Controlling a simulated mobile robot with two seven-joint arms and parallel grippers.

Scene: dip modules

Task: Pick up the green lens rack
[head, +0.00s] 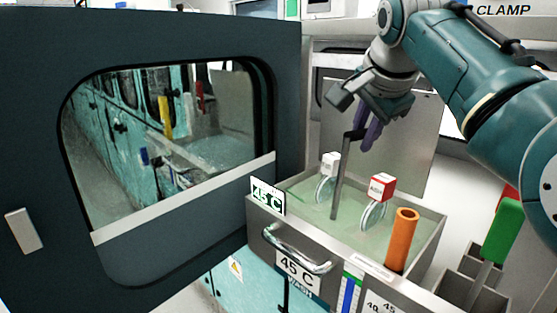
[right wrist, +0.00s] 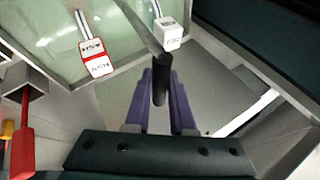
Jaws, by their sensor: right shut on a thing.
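My right gripper (head: 368,132) has purple fingers and hangs above the open 45 C bath (head: 268,212). It is shut on a dark grey bar (head: 341,180) that reaches down into the bath. In the right wrist view the bar (right wrist: 158,70) sits between the purple fingers (right wrist: 160,125). Two hoop-shaped holders stand in the bath, one with a white tag (head: 330,164) and one with a red-and-white tag (head: 381,186). A green-handled item (head: 503,230) stands in a metal holder at the right. My left gripper is not in view.
A large dark door with a window (head: 165,270) stands open at the left. An orange cylinder (head: 402,240) stands at the bath's front right corner. A metal handle (head: 295,252) sticks out from the bath's front. A red-handled item (right wrist: 22,140) shows in the right wrist view.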

